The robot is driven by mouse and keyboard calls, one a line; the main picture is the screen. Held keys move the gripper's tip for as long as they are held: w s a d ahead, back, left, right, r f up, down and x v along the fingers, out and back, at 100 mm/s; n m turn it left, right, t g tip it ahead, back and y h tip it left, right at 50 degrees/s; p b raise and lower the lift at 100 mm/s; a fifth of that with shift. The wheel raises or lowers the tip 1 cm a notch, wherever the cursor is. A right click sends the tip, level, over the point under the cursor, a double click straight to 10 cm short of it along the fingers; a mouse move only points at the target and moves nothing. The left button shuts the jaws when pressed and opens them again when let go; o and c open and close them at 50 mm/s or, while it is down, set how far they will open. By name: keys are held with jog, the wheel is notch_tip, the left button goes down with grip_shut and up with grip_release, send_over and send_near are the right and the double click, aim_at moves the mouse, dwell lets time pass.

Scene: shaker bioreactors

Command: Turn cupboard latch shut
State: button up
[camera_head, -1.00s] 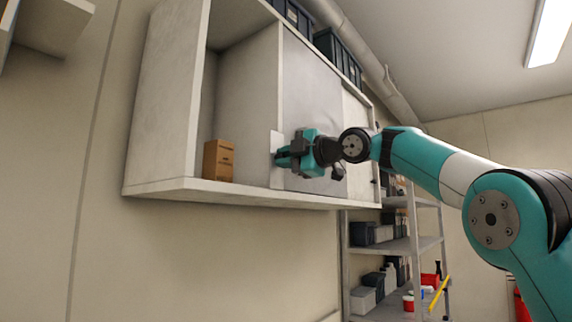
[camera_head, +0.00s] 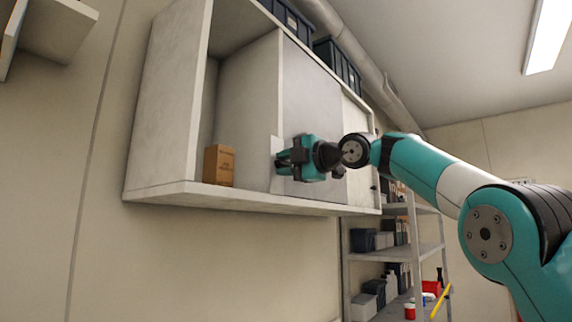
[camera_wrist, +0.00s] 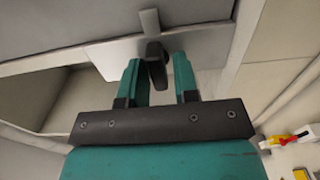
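A pale wall cupboard (camera_head: 160,110) hangs on the wall, with an open bay at left and a grey door panel (camera_head: 312,100) beside it. A pale plate (camera_head: 275,147) shows at the door's left edge. My gripper (camera_head: 281,161) is at this plate. In the wrist view my gripper (camera_wrist: 157,62) has its two teal fingers apart, one on each side of the knob, with gaps visible. The head view hides the knob behind my gripper.
A small brown box (camera_head: 219,166) stands in the open bay. Dark bins (camera_head: 338,58) sit on top of the cupboard. A metal shelf rack (camera_head: 400,250) with containers stands beyond it at lower right.

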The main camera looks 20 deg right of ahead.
jog(key=shift+o, duration=0.7)
jog(key=shift+s+d, duration=0.25)
jog(key=b+v, duration=0.5)
jog(key=v, duration=1.1)
jog(key=shift+s+d, duration=0.2)
jog(key=shift+s, duration=0.15)
